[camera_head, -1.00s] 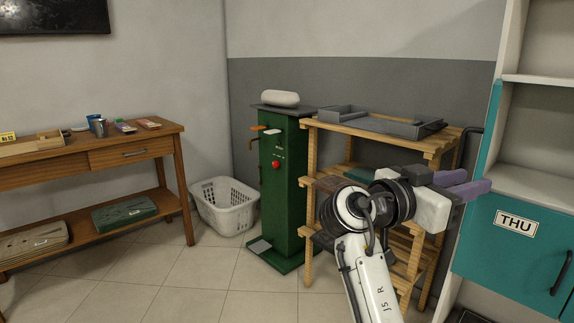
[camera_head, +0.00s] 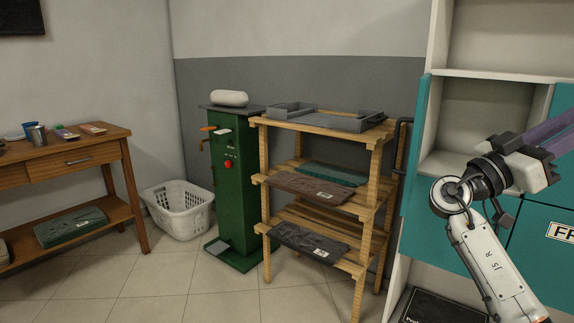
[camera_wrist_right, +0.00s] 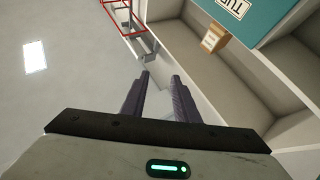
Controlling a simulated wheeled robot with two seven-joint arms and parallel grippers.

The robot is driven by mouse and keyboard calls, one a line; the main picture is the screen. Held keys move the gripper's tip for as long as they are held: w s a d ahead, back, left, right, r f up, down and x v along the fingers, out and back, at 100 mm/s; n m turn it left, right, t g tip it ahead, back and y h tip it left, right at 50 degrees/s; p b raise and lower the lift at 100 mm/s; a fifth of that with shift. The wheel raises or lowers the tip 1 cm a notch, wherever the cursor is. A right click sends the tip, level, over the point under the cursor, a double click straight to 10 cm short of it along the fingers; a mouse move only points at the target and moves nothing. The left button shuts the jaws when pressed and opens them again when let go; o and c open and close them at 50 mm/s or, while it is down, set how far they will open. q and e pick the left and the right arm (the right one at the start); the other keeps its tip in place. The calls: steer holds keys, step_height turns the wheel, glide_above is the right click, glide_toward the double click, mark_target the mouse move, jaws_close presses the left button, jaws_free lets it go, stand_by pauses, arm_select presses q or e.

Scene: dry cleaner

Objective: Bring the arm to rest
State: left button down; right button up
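My right arm (camera_head: 485,255) comes up from the lower right of the head view. Its gripper (camera_head: 552,132) is raised in front of the pale shelf unit and points to the right, with purple-grey fingers. In the right wrist view the two fingers of this gripper (camera_wrist_right: 160,95) stand apart with nothing between them. My left arm and gripper are in neither view.
The shelf unit (camera_head: 450,120) with teal panels (camera_head: 545,225) is close behind my right gripper. A wooden rack (camera_head: 318,125) holds folded garments. A green machine (camera_head: 232,185), white basket (camera_head: 178,210) and wooden table (camera_head: 70,160) stand further left. Tiled floor is clear in front.

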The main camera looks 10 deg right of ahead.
steer(key=w+f+n+t+y, duration=0.35)
steer(key=f+n+t, duration=0.4)
steer(key=f, duration=0.25)
steer(key=w+f+n+t+y, duration=0.2)
steer(key=w+f+n+t, duration=0.3)
steer(key=f+n+t, duration=0.35)
steer(key=s+a+f+n+y, duration=0.1)
steer(key=a+f+n+y, duration=0.2)
steer(key=f, duration=0.5)
steer(key=s+a+f+n+y, duration=0.1)
steer(key=a+f+n+y, duration=0.15)
steer(key=f, duration=0.55)
steer(key=s+a+f+n+y, duration=0.1)
steer(key=a+f+n+y, duration=0.2)
steer(key=f, duration=0.5)
steer(key=s+a+f+n+g+y, duration=0.2)
steer(key=s+a+f+y, duration=0.6)
steer(key=f, duration=0.5)
steer(key=s+a+f+g+y, duration=0.2)
steer(key=s+a+f+y, duration=0.3)
steer(key=s+a, duration=0.85)
steer(key=a+m, duration=0.5)
steer(key=a, duration=0.3)
step_height(320, 180, up, 6)
steer(key=p, duration=0.8)
steer(key=shift+s+a+r+p, duration=0.15)
steer(key=shift+s+a+p, duration=0.1)
steer(key=shift+s+p, duration=0.15)
